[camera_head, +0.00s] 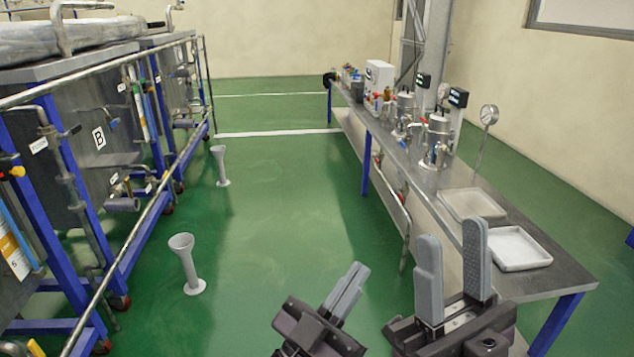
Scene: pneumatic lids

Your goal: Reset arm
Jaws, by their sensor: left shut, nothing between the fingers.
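My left gripper (345,291) is low in the middle of the head view. Its two grey fingers lie together with nothing between them, over the green floor. My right gripper (452,262) is to the right of it, with its two grey fingers pointing up and a clear gap between them. It is empty and shows in front of the bench's near edge. Neither gripper appears to touch anything. Only the gripper bodies show; the rest of my arms is out of the picture.
A steel bench (560,272) with blue legs runs along the right, bearing two trays, a pale one (520,266) nearest, and steel vessels (437,140). Blue-framed tanks with a rail (150,215) stand left. Two grey flared stands (188,268) are on the floor. The green aisle (285,200) between is clear.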

